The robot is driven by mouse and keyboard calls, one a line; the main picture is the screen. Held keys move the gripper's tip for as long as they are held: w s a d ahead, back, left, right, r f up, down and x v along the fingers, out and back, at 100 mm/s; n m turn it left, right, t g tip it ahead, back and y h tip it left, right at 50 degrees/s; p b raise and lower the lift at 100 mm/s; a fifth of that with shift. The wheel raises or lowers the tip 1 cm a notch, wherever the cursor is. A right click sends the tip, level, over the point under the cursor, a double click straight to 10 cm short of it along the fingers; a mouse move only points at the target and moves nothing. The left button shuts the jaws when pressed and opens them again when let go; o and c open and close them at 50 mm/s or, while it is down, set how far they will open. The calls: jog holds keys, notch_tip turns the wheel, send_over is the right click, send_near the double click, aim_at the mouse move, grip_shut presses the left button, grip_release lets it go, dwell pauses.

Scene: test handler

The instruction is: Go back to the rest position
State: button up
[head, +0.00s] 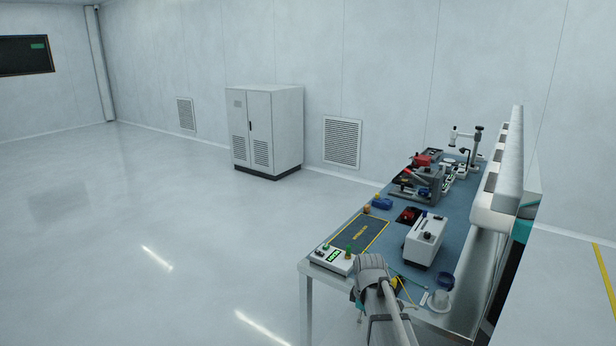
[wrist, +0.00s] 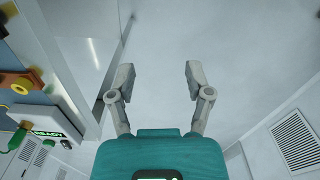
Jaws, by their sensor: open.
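My gripper (wrist: 158,82) shows in the wrist view with its two grey fingers spread apart and nothing between them. Behind the gap is pale, empty room. In the head view my arm rises at the bottom, in front of the near end of the workbench (head: 455,215). My fingers cannot be made out there. A white control box (head: 338,268) with a lit green display stands on the bench's near left corner, close to my arm. The box also shows at the left of the wrist view (wrist: 62,122), apart from my fingers.
Tools and a microscope-like stand (head: 476,145) are farther back. A grey cabinet (head: 268,130) stands by the wall. The floor at left is clear.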

jog(key=s+m, duration=1.2)
jog(key=s, duration=0.1)
jog(key=shift+s, duration=0.35)
jog(key=shift+d, duration=0.1)
jog(key=shift+c, duration=0.6)
jog(key=shift+s, duration=0.1)
